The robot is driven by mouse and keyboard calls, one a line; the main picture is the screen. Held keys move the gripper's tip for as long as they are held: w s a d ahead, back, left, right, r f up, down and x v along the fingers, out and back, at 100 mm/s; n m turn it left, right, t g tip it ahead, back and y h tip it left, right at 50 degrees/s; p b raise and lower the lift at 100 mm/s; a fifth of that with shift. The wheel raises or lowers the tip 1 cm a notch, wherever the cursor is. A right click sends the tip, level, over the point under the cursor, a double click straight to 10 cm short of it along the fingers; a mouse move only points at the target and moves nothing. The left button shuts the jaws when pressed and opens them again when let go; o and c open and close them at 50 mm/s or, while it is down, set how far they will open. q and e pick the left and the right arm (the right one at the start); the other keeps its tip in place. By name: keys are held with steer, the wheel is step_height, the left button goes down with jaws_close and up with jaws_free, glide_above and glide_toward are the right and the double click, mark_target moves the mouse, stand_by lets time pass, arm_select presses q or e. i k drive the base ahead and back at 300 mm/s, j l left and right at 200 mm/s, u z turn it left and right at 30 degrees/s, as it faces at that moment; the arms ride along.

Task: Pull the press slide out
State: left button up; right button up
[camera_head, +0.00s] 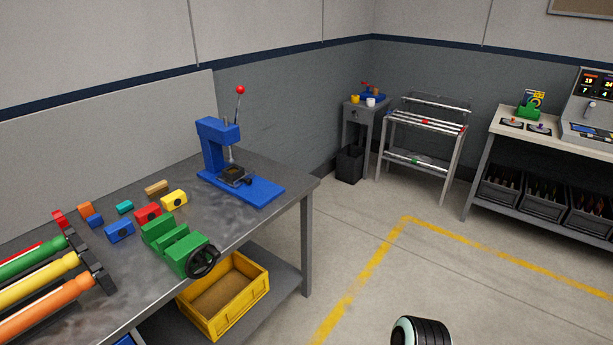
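The blue arbor press (217,140) stands upright on the far end of the grey workbench. Its lever with a red ball knob points up. The press slide (233,174), a small dark plate with a dark knob at its front right, sits low on the blue base under the ram. How far the slide is in or out is too small to tell. Neither gripper is in view. Only a rounded black-and-white part, apparently of my own arm, shows at the bottom edge, with no fingers visible.
A green vise (178,246) with a black handwheel sits at the bench's front edge. Several coloured blocks lie left of the press, and coloured rollers (40,295) lie nearer. A yellow crate (225,297) is on the lower shelf. The floor right of the bench is clear.

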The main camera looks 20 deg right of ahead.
mark_target(237, 175)
steer(key=z, duration=0.2)
steer(key=i+l, duration=0.35)
steer(key=i, duration=0.15)
steer(key=i+l+u, duration=0.3)
steer(key=u, duration=0.15)
steer(key=i+l+u, duration=0.25)
steer(key=u, duration=0.2)
steer(key=l, duration=0.1)
